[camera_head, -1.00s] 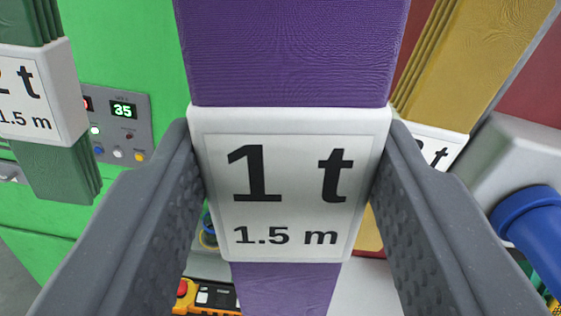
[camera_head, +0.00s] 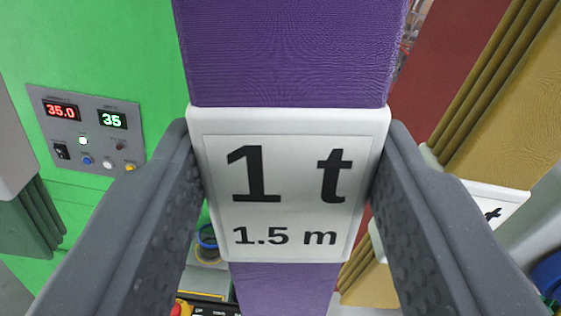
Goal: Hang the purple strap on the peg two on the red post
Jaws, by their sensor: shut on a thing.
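The purple strap (camera_head: 290,52) runs down the middle of the view, close to the camera. Its white tag (camera_head: 290,184) reads "1 t 1.5 m". My gripper (camera_head: 285,190) is shut on the tag, one finger pressed against each side. The strap shows above the tag and again below it. A dark red upright surface (camera_head: 455,60) stands behind to the right; it may be the red post, mostly hidden by the straps. No peg can be made out.
A yellow strap (camera_head: 505,105) with a white tag (camera_head: 488,205) hangs close on the right. A green strap (camera_head: 30,220) hangs at the left edge. Behind is a green cabinet (camera_head: 100,45) with a control panel (camera_head: 85,130). A blue part (camera_head: 548,275) shows at lower right.

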